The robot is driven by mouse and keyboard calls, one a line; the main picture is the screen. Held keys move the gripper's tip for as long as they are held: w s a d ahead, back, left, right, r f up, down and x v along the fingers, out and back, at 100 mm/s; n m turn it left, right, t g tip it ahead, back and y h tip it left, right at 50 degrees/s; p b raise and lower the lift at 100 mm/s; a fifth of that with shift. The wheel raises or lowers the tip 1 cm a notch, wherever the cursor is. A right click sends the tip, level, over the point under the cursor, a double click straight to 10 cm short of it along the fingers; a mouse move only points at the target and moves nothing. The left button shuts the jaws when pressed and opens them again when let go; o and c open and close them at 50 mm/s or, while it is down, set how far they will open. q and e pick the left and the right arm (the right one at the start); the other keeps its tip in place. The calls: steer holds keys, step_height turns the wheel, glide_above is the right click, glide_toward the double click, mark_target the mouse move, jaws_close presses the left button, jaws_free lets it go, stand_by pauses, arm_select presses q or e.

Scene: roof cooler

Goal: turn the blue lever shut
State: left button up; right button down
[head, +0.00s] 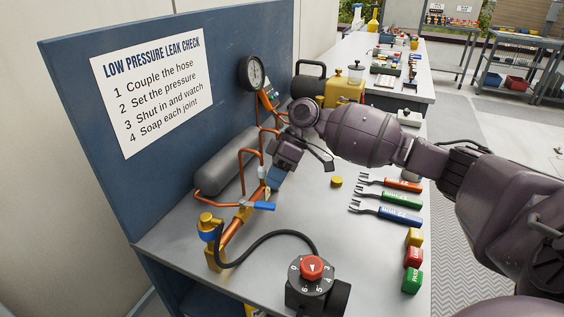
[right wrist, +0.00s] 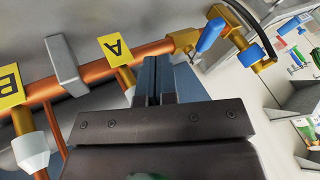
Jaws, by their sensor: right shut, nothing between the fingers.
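The blue lever (head: 263,206) sits on a brass valve (head: 244,212) in the copper line at the bench's left side. In the head view its handle points right, away from the pipe. It also shows in the right wrist view (right wrist: 212,36), right of my fingertips. My right gripper (head: 273,179) is above and slightly beyond the lever, fingers pointing down beside the copper pipes. In the right wrist view its fingers (right wrist: 161,78) are together with nothing between them. They appear apart from the lever. My left gripper is not in view.
A pressure gauge (head: 252,72) and grey cylinder (head: 232,164) stand by the blue backboard (head: 70,130). A brass coupling (head: 209,225) with a black hose and a red-knob regulator (head: 312,270) are nearer.

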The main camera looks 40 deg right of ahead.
mark_target(265, 204)
steer(key=shift+s+a, duration=1.1)
steer(key=shift+a, duration=0.05)
steer(key=shift+s+a+f, duration=0.1)
steer(key=shift+s+a, duration=0.2)
arm_select(q)
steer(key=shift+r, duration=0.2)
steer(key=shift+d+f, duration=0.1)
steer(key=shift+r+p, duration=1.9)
steer(key=shift+p, duration=0.55)
arm_select(e)
steer(key=shift+s+a+m+t, duration=0.2)
steer(key=shift+s+m+t, duration=0.25)
steer(key=shift+m, duration=0.25)
steer(key=shift+s+a+m+t, duration=0.25)
steer(key=shift+m+t, duration=0.2)
steer(key=shift+m, duration=0.25)
steer(key=shift+w+d, duration=0.1)
